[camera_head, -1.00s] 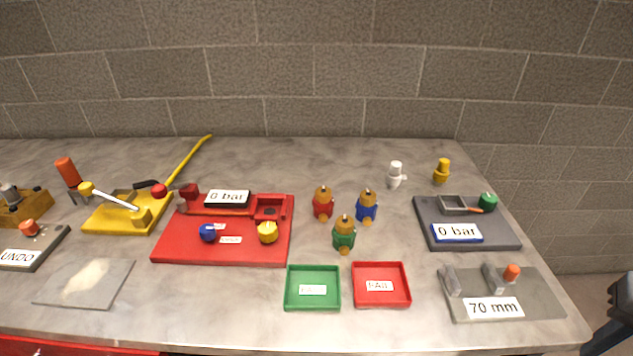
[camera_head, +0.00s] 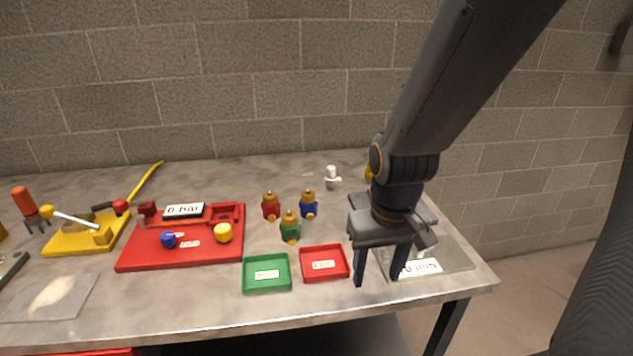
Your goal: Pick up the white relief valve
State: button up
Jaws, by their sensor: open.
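The white relief valve (camera_head: 332,178) stands upright near the back of the workbench, right of the middle. My gripper (camera_head: 378,280) points down over the front right of the bench, in front of and to the right of the white valve. Its two dark fingers are apart and nothing shows between them. The white valve is fully visible and apart from the gripper. A yellow valve (camera_head: 368,173) beside it is partly hidden by my arm.
Red (camera_head: 271,206), blue (camera_head: 309,205) and green (camera_head: 290,227) valves stand left of my gripper. Green (camera_head: 267,288) and red (camera_head: 346,276) trays lie in front. A red board (camera_head: 135,262) is further left. My arm covers most of the dark gauge board.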

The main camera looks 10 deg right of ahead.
aim_at(331, 180)
jog(key=k, duration=1.2)
jog(key=u, duration=0.6)
jog(key=i, duration=1.3)
jog(key=z, duration=0.6)
jog(key=i, duration=0.55)
